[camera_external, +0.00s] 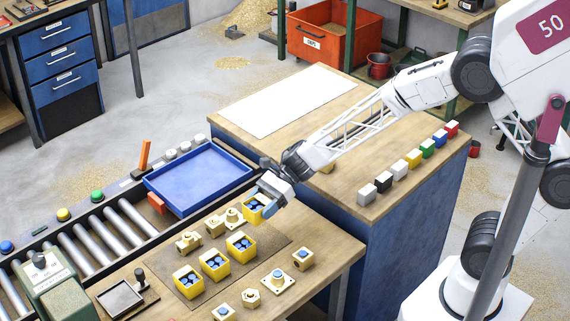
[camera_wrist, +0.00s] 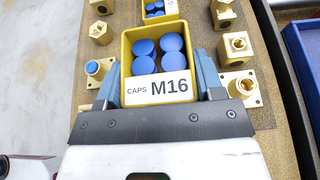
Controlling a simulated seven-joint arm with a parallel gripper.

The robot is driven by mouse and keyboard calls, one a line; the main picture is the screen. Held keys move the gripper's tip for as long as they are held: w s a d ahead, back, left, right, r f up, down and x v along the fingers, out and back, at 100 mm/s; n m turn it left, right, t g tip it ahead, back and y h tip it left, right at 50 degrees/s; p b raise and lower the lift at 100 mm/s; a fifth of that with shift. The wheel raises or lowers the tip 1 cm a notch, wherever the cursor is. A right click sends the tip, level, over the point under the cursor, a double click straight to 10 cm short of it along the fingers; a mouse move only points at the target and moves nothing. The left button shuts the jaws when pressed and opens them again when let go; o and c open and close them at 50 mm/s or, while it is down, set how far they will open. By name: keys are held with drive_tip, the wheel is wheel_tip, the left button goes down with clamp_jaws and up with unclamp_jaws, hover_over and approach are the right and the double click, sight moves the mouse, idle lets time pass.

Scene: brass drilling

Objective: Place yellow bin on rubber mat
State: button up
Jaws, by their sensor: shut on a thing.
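My gripper (camera_external: 265,205) is shut on a yellow bin (camera_external: 251,211) with blue caps in it. In the wrist view, the fingers of my gripper (camera_wrist: 157,82) press on both sides of this yellow bin (camera_wrist: 127,70), labelled CAPS M16. The bin looks upright. I cannot tell whether its base touches the surface below. The brown rubber mat (camera_external: 262,257) lies on the wooden bench, and the held bin is at its far right side. Three other yellow bins with blue caps, the left (camera_external: 187,284), middle (camera_external: 214,264) and right (camera_external: 240,247), stand on the mat.
Brass fittings (camera_external: 188,241) stand along the mat's far side, close to the held bin. More brass parts (camera_external: 251,297) lie in front of the bins. A blue tray (camera_external: 198,178) is behind. The higher bench holds a white sheet (camera_external: 290,103) and a row of coloured blocks (camera_external: 413,158).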

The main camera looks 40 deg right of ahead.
drive_tip(key=shift+f, duration=0.15)
drive_tip(key=shift+f, duration=3)
drive_tip(key=shift+f, duration=1.9)
drive_tip(key=shift+f, duration=0.15)
drive_tip(key=o, duration=1)
drive_tip(key=shift+c, duration=0.2)
drive_tip(key=shift+d+r, duration=0.35)
drive_tip(key=shift+v, duration=3.3)
